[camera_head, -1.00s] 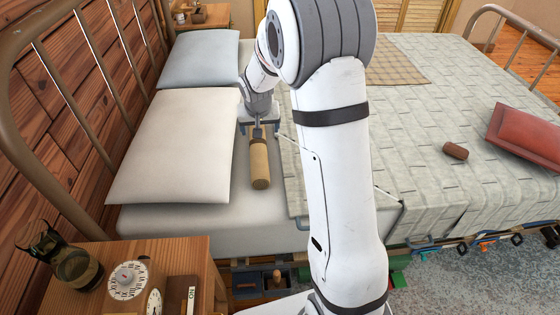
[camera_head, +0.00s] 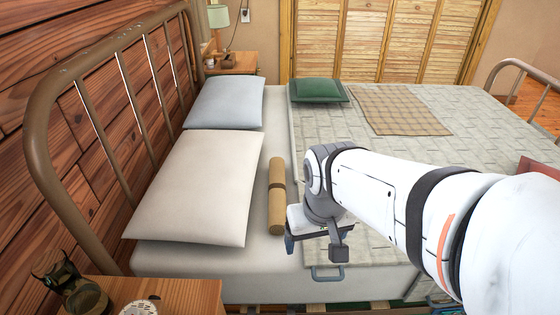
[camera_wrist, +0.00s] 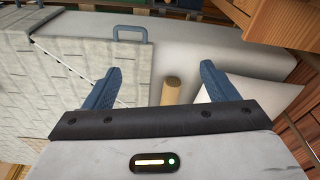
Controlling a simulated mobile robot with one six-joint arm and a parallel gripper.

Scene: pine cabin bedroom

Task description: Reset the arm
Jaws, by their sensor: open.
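My gripper (camera_head: 318,258) hangs above the near edge of the bed, right of a tan cylindrical roll (camera_head: 277,205). In the wrist view my gripper's two blue fingers (camera_wrist: 160,85) are spread apart with nothing held between them. The roll also shows in the wrist view (camera_wrist: 171,91), beyond the fingers and apart from them. It lies lengthwise on the white sheet beside the cream pillow (camera_head: 197,185). My white arm reaches in from the right and hides part of the quilt.
The bed's metal headboard (camera_head: 40,120) stands at the left. A wooden nightstand (camera_head: 190,293) is at the near left. A blue-grey pillow (camera_head: 225,102), a green cushion (camera_head: 318,90) and a plaid blanket (camera_head: 400,110) lie farther back. The quilt (camera_head: 330,135) has bare room around them.

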